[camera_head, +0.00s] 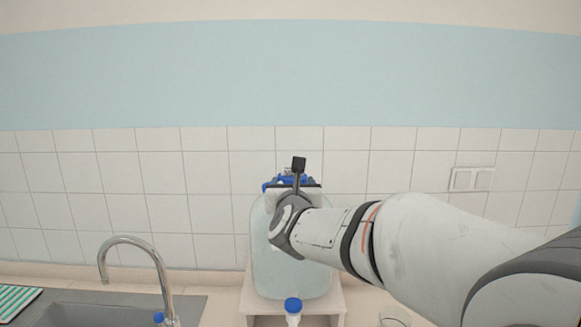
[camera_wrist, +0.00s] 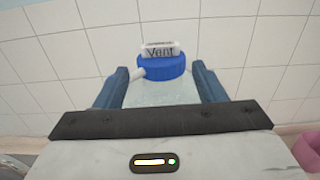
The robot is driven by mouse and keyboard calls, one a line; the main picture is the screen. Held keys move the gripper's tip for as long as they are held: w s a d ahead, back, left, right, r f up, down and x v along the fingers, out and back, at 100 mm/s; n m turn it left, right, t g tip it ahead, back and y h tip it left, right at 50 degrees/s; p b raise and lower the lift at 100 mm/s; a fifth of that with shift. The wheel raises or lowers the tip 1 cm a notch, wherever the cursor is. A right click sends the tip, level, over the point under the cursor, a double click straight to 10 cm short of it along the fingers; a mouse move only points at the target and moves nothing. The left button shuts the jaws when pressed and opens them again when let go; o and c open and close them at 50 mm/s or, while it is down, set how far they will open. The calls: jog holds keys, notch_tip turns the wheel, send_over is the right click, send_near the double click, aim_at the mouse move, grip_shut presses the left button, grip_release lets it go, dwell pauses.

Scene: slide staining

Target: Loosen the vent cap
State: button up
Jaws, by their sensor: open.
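The vent cap (camera_wrist: 162,68) is a blue ribbed cap with a white tag reading "Vent" on top and a small pale stub at its left side. It sits on top of a translucent carboy (camera_head: 262,245). My gripper (camera_wrist: 161,80) is open, its two blue-grey fingers on either side of the cap in the wrist view. Gaps show between the cap and both fingers, so no contact is visible. In the head view my gripper (camera_head: 292,184) is over the carboy's top and hides most of the cap.
The carboy stands on a pale stand (camera_head: 247,300) against a tiled wall. A tap with a blue top (camera_head: 293,305) is at its lower front. A sink faucet (camera_head: 140,240) and striped mat (camera_head: 15,300) are at left. A glass (camera_head: 395,317) is at lower right.

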aim_at(293, 178)
jog(key=w+p, duration=0.3)
jog(key=w, duration=0.3)
jog(key=shift+w+r, duration=0.15)
jog(key=shift+w, duration=0.1)
jog(key=shift+w+p, duration=0.3)
jog(key=shift+w, duration=0.4)
jog(key=shift+c, duration=0.2)
jog(key=shift+f, duration=0.2)
jog(key=c, duration=1.1)
